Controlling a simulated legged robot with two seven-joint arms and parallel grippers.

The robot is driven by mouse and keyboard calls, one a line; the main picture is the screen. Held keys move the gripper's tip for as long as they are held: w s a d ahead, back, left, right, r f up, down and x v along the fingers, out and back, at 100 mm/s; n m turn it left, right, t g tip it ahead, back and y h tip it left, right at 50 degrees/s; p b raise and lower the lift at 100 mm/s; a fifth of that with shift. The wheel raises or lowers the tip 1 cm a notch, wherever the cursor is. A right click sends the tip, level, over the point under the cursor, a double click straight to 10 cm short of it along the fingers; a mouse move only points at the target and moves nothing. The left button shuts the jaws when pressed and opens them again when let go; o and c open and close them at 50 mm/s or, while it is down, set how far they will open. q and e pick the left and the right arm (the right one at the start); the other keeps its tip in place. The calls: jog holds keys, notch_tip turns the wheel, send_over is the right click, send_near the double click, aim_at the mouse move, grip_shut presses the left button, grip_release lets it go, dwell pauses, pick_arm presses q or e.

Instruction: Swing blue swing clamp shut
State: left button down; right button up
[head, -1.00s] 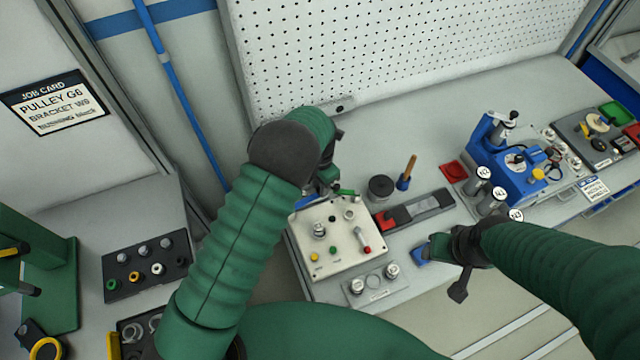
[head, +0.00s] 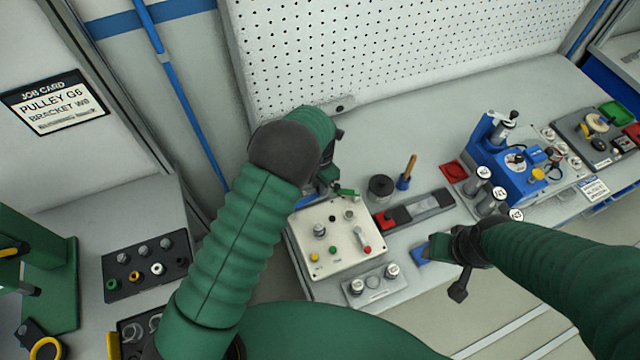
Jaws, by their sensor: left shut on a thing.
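My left gripper (head: 325,188) is at the back edge of the pale fixture plate (head: 341,258), shut and largely hidden behind my own forearm and wrist. A blue piece (head: 304,202), seemingly the blue swing clamp, shows at the plate's back left corner, beside the fingers. Most of it is hidden, so its angle cannot be told. A small green piece (head: 347,192) lies just right of the fingers. My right gripper (head: 452,252) is over the bench's front edge, near another blue piece (head: 421,256); its jaw opening is unclear.
Right of the plate stand a dark round pot (head: 381,187), a wooden-handled tool (head: 408,172) and a black tray with a red end (head: 425,208). A block with two silver knobs (head: 374,284) lies in front. A blue machine (head: 512,165) stands further right.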

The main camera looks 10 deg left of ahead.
dwell(0.7)
pick_arm(q)
jog(key=shift+s+d+m+p, duration=0.15)
jog(key=shift+s+d+m, duration=0.2)
jog(key=shift+s+m, duration=1.55)
jog(key=shift+s+d+m+p, duration=0.2)
jog(key=shift+s+d+m, duration=0.15)
jog(key=shift+s+m, duration=1.55)
jog(key=shift+s+d+m+p, duration=0.15)
jog(key=shift+s+d+m, duration=0.2)
jog(key=shift+s+m, duration=1.55)
jog(key=shift+w+m, duration=0.6)
jog(key=shift+w, duration=0.05)
jog(key=c, duration=1.3)
grip_release()
jog(key=shift+o, duration=0.2)
notch_tip(320, 180, up, 17)
jog(key=b, duration=0.2)
